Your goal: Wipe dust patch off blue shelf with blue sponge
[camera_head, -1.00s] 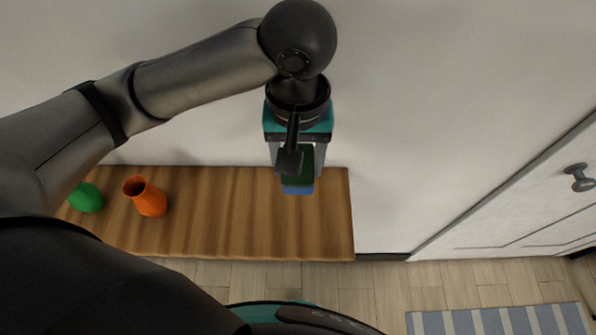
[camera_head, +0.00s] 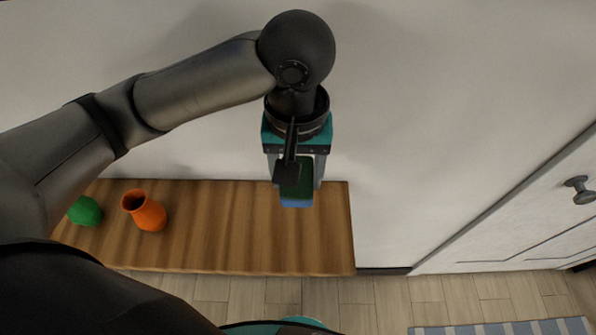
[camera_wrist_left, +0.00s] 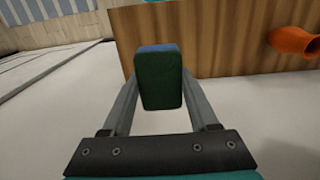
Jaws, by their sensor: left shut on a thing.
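The blue sponge (camera_head: 296,203) has a dark green face and a blue layer. My left gripper (camera_head: 296,182) is shut on it, pointing down, near the right end of a brown wooden shelf (camera_head: 225,235). In the left wrist view the sponge (camera_wrist_left: 159,80) sits between the two fingers, its green face to the camera, with the wooden shelf (camera_wrist_left: 215,45) beyond it. I cannot tell whether the sponge touches the shelf. The shelf top looks like wood grain, not blue, and I make out no dust patch. My right gripper is not in view.
A door with a grey knob (camera_head: 579,190) is at the right. The shelf's middle is clear.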

